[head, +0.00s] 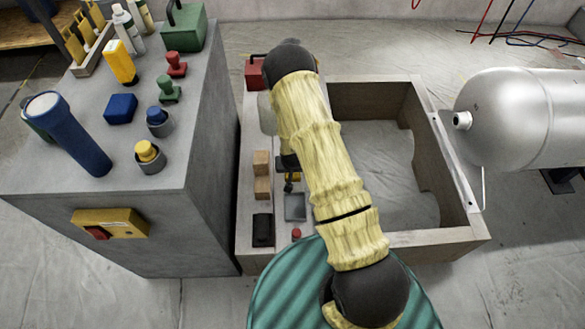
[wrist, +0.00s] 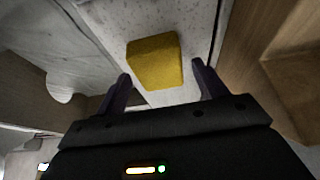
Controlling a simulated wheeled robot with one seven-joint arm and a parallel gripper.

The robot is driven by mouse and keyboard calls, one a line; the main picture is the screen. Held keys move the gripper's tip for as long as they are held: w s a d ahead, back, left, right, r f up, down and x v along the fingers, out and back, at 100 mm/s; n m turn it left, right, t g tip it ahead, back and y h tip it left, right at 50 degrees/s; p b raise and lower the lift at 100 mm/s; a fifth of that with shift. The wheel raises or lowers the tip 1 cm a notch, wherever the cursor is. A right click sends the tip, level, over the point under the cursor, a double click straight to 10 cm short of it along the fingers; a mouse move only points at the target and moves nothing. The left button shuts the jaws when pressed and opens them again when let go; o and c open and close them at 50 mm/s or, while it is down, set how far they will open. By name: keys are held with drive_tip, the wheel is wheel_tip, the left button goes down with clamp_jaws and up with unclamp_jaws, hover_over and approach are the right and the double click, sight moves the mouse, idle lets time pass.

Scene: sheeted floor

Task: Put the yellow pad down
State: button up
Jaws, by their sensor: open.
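The yellow pad (wrist: 154,62) rests on a light grey surface in the wrist view, ahead of and roughly between my fingertips. My gripper (wrist: 161,82) is open, one finger to each side of the pad's near end, with a visible gap on both sides. In the head view my gripper (head: 289,173) is mostly hidden by my forearm.
The ledge also holds wooden blocks (head: 262,176), a black item (head: 263,230), a grey square piece (head: 295,207) and a red case (head: 255,74). The wooden box (head: 448,234) looks empty. A grey cabinet (head: 110,205) stands left, a metal tank (head: 520,115) right.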

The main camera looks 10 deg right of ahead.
drive_tip(key=shift+f, duration=0.1)
drive_tip(key=d+p+v, duration=0.1)
drive_tip(key=p+v, duration=0.5)
drive_tip(key=v, duration=1.1)
drive_tip(key=shift+s+a, duration=0.2)
drive_tip(key=shift+s, duration=0.15)
drive_tip(key=shift+r, duration=0.25)
drive_tip(key=s+r+n+g, duration=0.1)
drive_tip(key=s+r, duration=0.5)
drive_tip(key=r, duration=0.5)
drive_tip(key=s+r+n, duration=0.1)
drive_tip(key=s+r, duration=0.5)
drive_tip(key=r, duration=0.6)
drive_tip(key=shift+d+r+g+y, duration=0.3)
drive_tip(key=shift+d+g+y, duration=0.05)
drive_tip(key=shift+g+y, duration=0.05)
